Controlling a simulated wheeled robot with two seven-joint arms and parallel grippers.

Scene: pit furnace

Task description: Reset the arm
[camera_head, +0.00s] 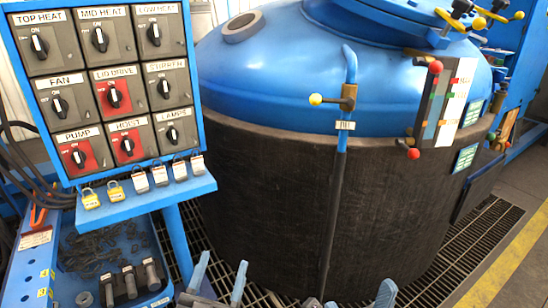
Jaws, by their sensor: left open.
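My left gripper (219,277) shows at the bottom edge, left of centre. Its two blue-grey fingers point up and stand apart, with nothing between them. It is in front of the floor grating and the lower part of the furnace, below the switch panel. One blue-grey fingertip of my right gripper (385,292) shows at the bottom edge, right of centre. The rest of that gripper is mostly cut off, so its opening is unclear. Neither gripper visibly touches anything.
A switch panel (75,62) with labelled knobs stands at left, with padlocks (140,181) on its blue ledge. A blue-topped furnace (280,85) with a dark body fills the middle. Blue shelving (22,272) is at lower left. Clear floor (525,205) lies at right.

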